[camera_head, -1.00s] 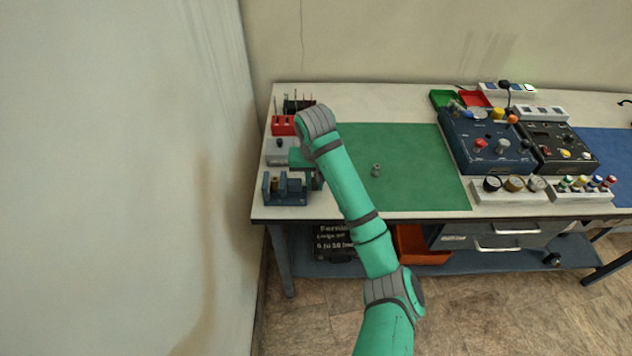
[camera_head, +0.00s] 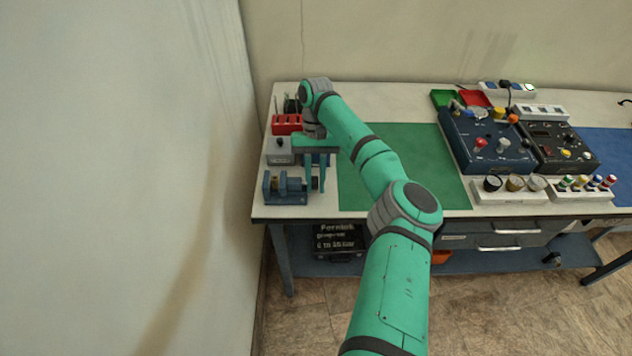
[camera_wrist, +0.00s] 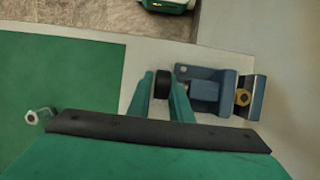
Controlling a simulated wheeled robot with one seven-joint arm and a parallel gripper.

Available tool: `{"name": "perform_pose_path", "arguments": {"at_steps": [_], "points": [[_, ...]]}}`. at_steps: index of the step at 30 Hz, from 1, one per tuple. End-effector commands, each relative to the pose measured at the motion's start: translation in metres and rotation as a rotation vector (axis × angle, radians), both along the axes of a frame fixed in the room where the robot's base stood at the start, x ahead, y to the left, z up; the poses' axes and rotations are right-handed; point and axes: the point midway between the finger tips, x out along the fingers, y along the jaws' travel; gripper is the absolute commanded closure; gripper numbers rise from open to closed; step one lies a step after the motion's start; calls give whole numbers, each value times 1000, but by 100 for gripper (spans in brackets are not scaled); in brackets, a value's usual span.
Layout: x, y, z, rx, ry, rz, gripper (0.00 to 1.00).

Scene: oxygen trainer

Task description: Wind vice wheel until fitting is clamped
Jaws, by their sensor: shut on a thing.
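The blue vice (camera_head: 287,198) stands at the left front of the bench. It also shows in the wrist view (camera_wrist: 207,92), with a brass fitting (camera_wrist: 243,97) between its jaws. I cannot tell whether both jaws touch the fitting. The dark vice wheel (camera_wrist: 162,84) is at the end of the vice nearer the green mat. My gripper (camera_wrist: 163,88) is shut on this wheel, one finger on each side. In the head view my gripper (camera_head: 317,184) is at the right end of the vice, pointing down.
A grey box (camera_head: 279,157) and a red rack (camera_head: 287,124) stand behind the vice, close to my gripper. The green mat (camera_head: 425,165) lies to the right, with a small metal part (camera_wrist: 38,115) on it. The wall is close on the left.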

Motion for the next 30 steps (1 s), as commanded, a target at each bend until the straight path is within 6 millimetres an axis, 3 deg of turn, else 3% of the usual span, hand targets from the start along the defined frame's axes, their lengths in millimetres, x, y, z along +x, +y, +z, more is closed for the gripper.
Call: {"name": "perform_pose_path", "arguments": {"at_steps": [1,12,30], "points": [[3,-11,3,-18,18,-14,100],[2,-11,2,-17,133,-12,100],[1,-12,0,-15,168,-13,100]]}}
